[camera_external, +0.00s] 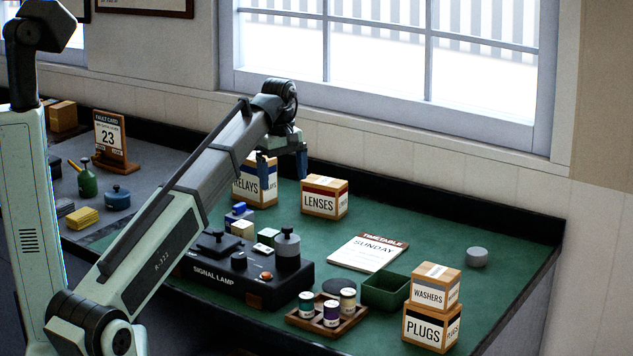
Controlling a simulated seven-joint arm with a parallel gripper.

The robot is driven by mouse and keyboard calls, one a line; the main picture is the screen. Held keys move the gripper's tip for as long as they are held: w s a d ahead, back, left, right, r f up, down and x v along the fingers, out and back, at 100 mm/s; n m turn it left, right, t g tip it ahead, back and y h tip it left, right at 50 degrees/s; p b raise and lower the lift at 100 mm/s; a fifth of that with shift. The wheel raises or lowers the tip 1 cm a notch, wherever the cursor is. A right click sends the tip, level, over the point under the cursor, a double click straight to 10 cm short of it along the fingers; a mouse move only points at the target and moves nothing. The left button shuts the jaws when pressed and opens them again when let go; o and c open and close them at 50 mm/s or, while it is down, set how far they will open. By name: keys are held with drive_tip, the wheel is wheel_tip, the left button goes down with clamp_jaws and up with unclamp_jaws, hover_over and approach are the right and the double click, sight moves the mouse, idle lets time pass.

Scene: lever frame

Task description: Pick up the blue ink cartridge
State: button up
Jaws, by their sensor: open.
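A small blue block-like thing (238,212) sits on the green worktop behind the signal lamp box; it may be the blue ink cartridge, but it is too small to tell for sure. My gripper (283,167) points down, open and empty, above the back of the worktop. It is higher than the blue thing and to its right in the picture. One finger passes in front of the RELAYS box (246,187).
The signal lamp box (236,275), with small cream (243,229) and pale green (267,237) blocks behind it, stands near the blue thing. A LENSES box (324,198), TIMETABLE sheet (368,252), green bin (386,291), spool tray (327,318) and PLUGS box (431,328) are to the right.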

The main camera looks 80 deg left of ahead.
sight(240, 205)
drive_tip(key=s+a+r+n, duration=0.2)
drive_tip(key=s+a+n, duration=0.2)
drive_tip(key=s, duration=0.6)
drive_tip(key=shift+n+g, duration=0.3)
drive_tip(key=shift+s+a+f, duration=0.1)
drive_tip(key=shift+f, duration=3.45)
drive_tip(key=shift+s+a+f, duration=0.1)
drive_tip(key=shift+f, duration=3.4)
drive_tip(key=shift+c, duration=0.5)
drive_tip(key=c, duration=1)
drive_tip(key=shift+r, duration=0.15)
